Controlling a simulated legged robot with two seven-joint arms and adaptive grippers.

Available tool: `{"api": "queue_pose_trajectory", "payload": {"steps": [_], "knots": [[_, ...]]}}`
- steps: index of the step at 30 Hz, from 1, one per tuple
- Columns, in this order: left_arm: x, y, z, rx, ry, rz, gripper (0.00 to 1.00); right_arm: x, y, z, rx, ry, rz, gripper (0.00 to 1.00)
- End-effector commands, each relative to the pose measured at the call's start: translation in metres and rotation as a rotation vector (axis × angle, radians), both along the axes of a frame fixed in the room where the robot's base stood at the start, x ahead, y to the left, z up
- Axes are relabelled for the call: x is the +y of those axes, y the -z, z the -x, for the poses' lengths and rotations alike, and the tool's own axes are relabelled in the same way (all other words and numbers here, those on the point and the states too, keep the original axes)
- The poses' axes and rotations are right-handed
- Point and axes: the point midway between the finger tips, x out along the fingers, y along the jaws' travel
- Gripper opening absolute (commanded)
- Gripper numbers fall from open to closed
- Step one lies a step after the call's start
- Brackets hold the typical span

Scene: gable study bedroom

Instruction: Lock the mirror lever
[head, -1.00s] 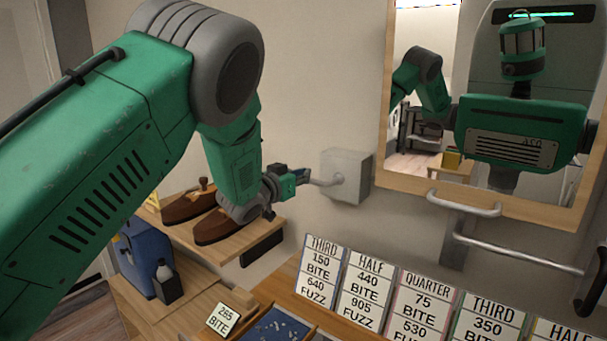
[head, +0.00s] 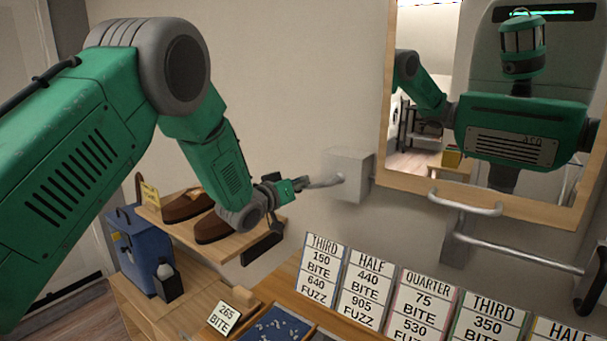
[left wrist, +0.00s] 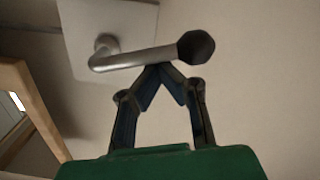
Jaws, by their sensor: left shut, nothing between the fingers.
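The mirror lever (head: 323,183) is a grey metal bar standing out from a pale square wall box (head: 348,163), left of the wood-framed mirror (head: 383,172). In the left wrist view the lever (left wrist: 140,58) bends at its mount and ends in a dark knob (left wrist: 196,47). My left gripper (head: 304,184) is at the lever's free end. In the left wrist view its fingertips (left wrist: 158,68) are together, empty, right against or just under the bar near the knob; I cannot tell whether they touch.
A shelf (head: 178,238) with brown shoes (head: 187,205) lies below my left arm. A blue box (head: 139,248) stands further left. Number cards (head: 370,285) line the counter below. A metal rail (head: 520,253) and a handle (head: 465,202) are at the mirror's lower edge.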

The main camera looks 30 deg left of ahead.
Motion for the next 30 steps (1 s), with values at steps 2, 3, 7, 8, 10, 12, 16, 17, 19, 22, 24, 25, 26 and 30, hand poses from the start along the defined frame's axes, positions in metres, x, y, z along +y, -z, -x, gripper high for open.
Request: {"api": "queue_pose_trajectory", "payload": {"steps": [2,3,7,8,10,12,16,17,19,22,24,25,26,30], "knots": [[0.001,0.007,0.000,0.010,-0.003,0.079,0.00,0.000,0.002,0.000,0.000,0.000,0.000,0.40],[0.001,0.009,0.000,0.016,-0.003,0.118,0.00,0.000,0.003,0.000,0.000,0.000,0.000,0.40],[-0.001,0.018,0.001,0.033,-0.003,0.239,0.00,0.000,0.007,0.000,0.000,0.000,0.000,0.40],[-0.001,0.020,0.001,0.037,-0.004,0.268,0.00,0.000,0.008,0.000,0.000,0.000,0.000,0.40],[-0.003,0.025,0.001,0.045,-0.002,0.333,0.00,0.000,0.011,0.000,0.000,0.000,0.000,0.40],[-0.005,0.030,0.001,0.055,-0.003,0.400,0.00,0.000,0.015,0.000,0.000,0.000,0.000,0.40],[-0.009,0.038,0.002,0.072,-0.003,0.522,0.00,0.000,0.022,0.000,0.000,0.000,0.000,0.40],[-0.010,0.040,0.002,0.077,-0.003,0.549,0.00,0.000,0.024,0.000,0.000,0.000,0.000,0.40],[-0.013,0.044,0.002,0.086,-0.003,0.615,0.00,0.000,0.029,0.000,0.000,0.000,0.000,0.40],[-0.017,0.048,0.003,0.099,-0.002,0.709,0.00,0.000,0.037,0.000,0.000,0.000,0.000,0.40],[-0.021,0.052,0.003,0.108,-0.002,0.774,0.00,0.000,0.043,0.000,0.000,0.000,0.000,0.40],[-0.022,0.053,0.003,0.112,-0.001,0.801,0.00,0.000,0.045,0.000,0.000,0.000,0.000,0.40],[-0.024,0.054,0.004,0.114,-0.001,0.828,0.00,0.000,0.048,0.000,0.000,0.000,0.000,0.40],[-0.031,0.059,0.005,0.132,-0.002,0.949,0.00,0.000,0.060,0.000,0.000,0.000,0.000,0.40]]}}
